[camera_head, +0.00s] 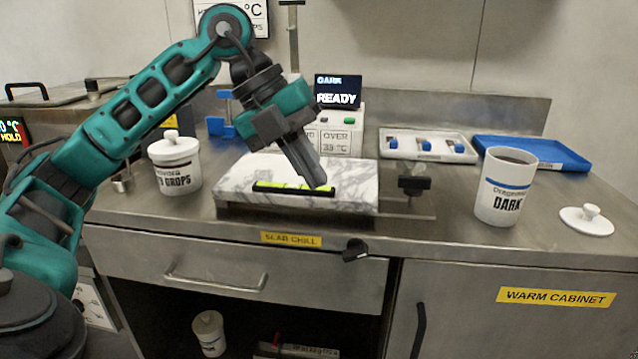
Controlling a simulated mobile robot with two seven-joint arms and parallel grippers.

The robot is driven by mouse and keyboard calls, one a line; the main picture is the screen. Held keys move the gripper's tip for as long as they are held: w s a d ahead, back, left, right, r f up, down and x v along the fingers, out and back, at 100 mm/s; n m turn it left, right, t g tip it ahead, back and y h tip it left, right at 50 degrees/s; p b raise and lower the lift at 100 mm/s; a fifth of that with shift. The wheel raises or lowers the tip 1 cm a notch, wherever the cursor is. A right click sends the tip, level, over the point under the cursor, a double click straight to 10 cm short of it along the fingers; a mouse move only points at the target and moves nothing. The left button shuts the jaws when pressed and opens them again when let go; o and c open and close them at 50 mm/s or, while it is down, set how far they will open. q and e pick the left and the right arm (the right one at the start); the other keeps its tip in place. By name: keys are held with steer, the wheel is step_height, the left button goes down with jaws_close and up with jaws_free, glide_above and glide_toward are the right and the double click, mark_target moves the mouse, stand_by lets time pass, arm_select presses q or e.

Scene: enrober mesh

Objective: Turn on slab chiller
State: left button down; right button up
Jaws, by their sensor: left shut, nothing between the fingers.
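The marble slab (222,183) lies on the steel counter, with a black bar-shaped level (292,188) with yellow-green parts on top. A yellow "SLAB CHILL" label (291,240) is on the counter's front edge. A black rotary knob (355,250) sits to the right of the label on the same edge. My left gripper (320,183) is shut and empty, pointing down over the right half of the slab, above and left of the knob. I cannot tell whether its tips touch the level. My right gripper is not in view.
A display reading "DARK READY" (338,92) stands behind the slab. A lidded white pot (174,165) is at left, a "DARK" pot (505,187) and loose lid (586,221) at right. A drawer handle (217,283) projects below the edge. Space before the knob looks clear.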

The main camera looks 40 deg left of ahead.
arm_select(q)
steer(key=b, duration=0.3)
glide_toward(361, 249)
steer(key=x, duration=0.5)
steer(key=shift+f, duration=0.25)
steer(key=shift+d+f, duration=0.2)
steer(key=shift+f, duration=0.15)
steer(key=shift+w+d+f, duration=0.15)
steer(key=shift+f, duration=0.1)
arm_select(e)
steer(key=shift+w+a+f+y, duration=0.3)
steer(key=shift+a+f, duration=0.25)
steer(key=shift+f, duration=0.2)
arm_select(q)
steer(key=shift+r, duration=0.1)
